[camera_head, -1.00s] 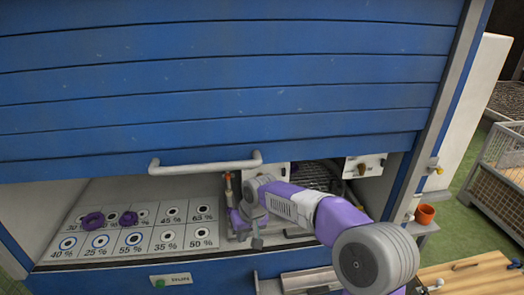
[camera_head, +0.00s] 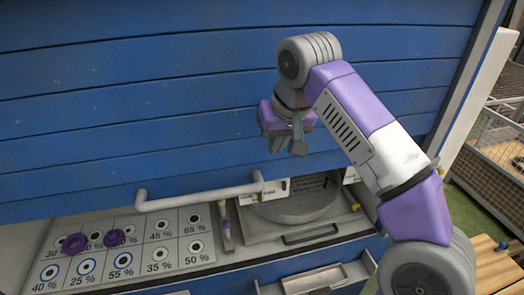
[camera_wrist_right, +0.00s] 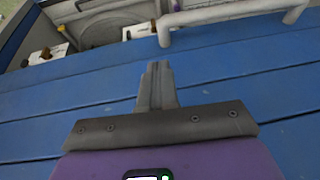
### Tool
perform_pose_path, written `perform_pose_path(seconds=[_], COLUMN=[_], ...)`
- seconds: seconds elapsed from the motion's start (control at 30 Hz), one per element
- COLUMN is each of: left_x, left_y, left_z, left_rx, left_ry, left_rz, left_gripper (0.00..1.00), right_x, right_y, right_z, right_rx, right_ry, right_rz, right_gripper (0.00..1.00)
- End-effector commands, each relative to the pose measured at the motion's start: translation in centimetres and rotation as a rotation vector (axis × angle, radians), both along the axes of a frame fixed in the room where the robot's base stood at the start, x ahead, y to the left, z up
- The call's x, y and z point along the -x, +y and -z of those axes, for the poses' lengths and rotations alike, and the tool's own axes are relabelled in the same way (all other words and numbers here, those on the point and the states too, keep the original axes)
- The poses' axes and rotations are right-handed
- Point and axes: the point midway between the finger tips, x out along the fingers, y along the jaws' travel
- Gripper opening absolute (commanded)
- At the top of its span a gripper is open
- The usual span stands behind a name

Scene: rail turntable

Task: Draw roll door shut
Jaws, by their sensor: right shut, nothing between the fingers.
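The blue slatted roll door (camera_head: 90,110) is partly lowered, with an open gap under its bottom edge. Its white bar handle (camera_head: 200,195) runs along the lower edge; it also shows at the top of the right wrist view (camera_wrist_right: 225,15), where the door (camera_wrist_right: 60,95) fills the middle. My right gripper (camera_head: 284,146) is in front of the door, above and to the right of the handle, apart from it. Its fingers (camera_wrist_right: 157,88) are together and empty. My left gripper is not in view.
Behind the gap lie a panel of percentage-marked holes (camera_head: 130,250) with purple rings (camera_head: 74,243) and a round grey turntable (camera_head: 300,203). An open drawer (camera_head: 315,280) sticks out below. A mesh crate (camera_head: 495,140) stands at the right.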

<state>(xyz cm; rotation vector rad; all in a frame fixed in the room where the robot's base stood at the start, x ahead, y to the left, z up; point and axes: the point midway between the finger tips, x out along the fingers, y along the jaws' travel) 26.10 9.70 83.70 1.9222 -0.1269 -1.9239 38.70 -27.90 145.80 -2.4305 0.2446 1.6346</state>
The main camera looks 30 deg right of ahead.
Motion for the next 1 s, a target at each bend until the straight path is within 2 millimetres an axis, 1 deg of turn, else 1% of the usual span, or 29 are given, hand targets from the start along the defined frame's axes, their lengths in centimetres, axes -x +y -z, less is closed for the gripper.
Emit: perform_pose_path(seconds=[0.03,0.17,0.3,0.4,0.53,0.7,0.83,1.0], left_x=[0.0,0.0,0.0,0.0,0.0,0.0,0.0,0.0], left_y=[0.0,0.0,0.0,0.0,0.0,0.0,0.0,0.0], left_z=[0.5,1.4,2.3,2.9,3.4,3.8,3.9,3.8], left_rx=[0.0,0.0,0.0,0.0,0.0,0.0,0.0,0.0], left_ry=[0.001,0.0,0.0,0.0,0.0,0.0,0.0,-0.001], left_rz=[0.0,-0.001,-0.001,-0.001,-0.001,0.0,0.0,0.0], left_gripper=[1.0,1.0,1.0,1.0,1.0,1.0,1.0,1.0], right_x=[-0.3,-1.2,-2.4,-3.2,-3.8,-4.3,-4.4,-4.4], right_y=[0.0,-0.1,-0.2,-0.2,0.0,0.3,0.4,0.4], right_z=[1.0,3.5,6.4,8.3,10.3,11.9,12.3,12.3], right_rx=[0.0,0.001,0.001,0.0,0.0,0.0,0.0,0.0], right_ry=[0.003,0.005,0.005,0.006,0.004,0.002,0.002,0.002], right_rz=[0.0,0.0,0.0,0.0,-0.001,-0.001,-0.001,-0.001], right_gripper=[0.0,0.0,0.0,0.0,0.0,0.0,0.0,0.0])
